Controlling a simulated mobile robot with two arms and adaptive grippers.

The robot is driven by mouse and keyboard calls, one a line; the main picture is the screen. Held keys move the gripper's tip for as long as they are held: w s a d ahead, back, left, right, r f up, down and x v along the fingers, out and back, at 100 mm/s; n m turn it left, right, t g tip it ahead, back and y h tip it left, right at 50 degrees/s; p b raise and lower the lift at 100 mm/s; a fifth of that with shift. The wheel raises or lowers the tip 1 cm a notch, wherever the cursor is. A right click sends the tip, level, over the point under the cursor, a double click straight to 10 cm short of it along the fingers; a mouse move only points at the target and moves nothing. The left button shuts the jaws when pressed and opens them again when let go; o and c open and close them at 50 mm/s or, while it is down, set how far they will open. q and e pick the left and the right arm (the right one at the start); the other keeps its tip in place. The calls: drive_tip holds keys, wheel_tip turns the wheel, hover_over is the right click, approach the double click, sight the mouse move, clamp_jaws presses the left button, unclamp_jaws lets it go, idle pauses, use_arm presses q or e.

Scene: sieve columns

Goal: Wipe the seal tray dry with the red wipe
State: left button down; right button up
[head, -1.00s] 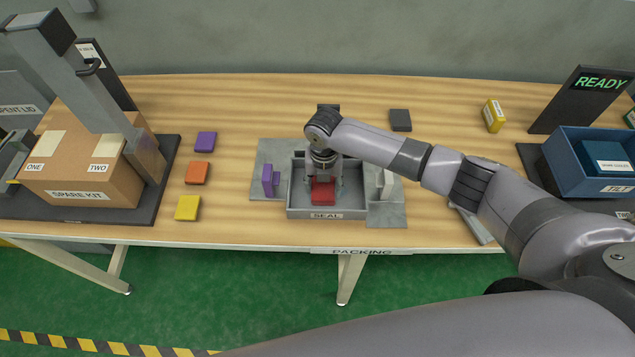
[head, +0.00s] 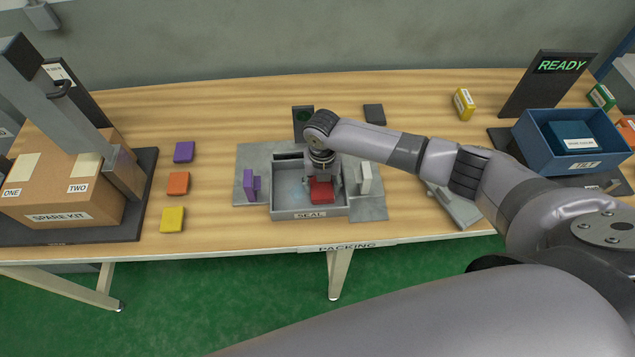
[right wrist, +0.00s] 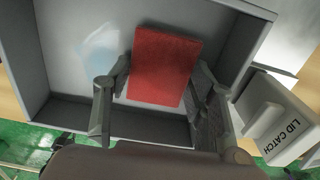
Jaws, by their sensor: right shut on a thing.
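The seal tray (head: 309,214) is a grey open box with a SEAL label, standing on a grey plate on the table. The red wipe (head: 321,192) is inside it, toward the right side. My right gripper (head: 321,181) points down into the tray and is shut on the wipe. In the right wrist view the wipe (right wrist: 163,66) sits between the two fingers, partly covering the tray floor. A pale bluish wet patch (right wrist: 100,50) shows on the floor, left of the wipe. My left gripper is not in view.
A purple piece (head: 251,186) and a white lid catch (head: 365,178) flank the tray. Purple, orange and yellow blocks (head: 172,219) lie to the left, near the spare kit box (head: 65,190). A blue TILT bin (head: 575,168) and READY screen (head: 560,70) stand right.

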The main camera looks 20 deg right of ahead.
drive_tip(key=shift+a, duration=0.1)
drive_tip(key=shift+w+a+b, duration=0.2)
drive_tip(key=shift+w+a, duration=0.05)
drive_tip(key=shift+a, duration=0.6)
drive_tip(key=shift+w+a+b, duration=0.2)
drive_tip(key=shift+w+a, duration=0.05)
drive_tip(key=shift+a, duration=0.6)
wheel_tip(320, 180, up, 12)
drive_tip(key=p, duration=1)
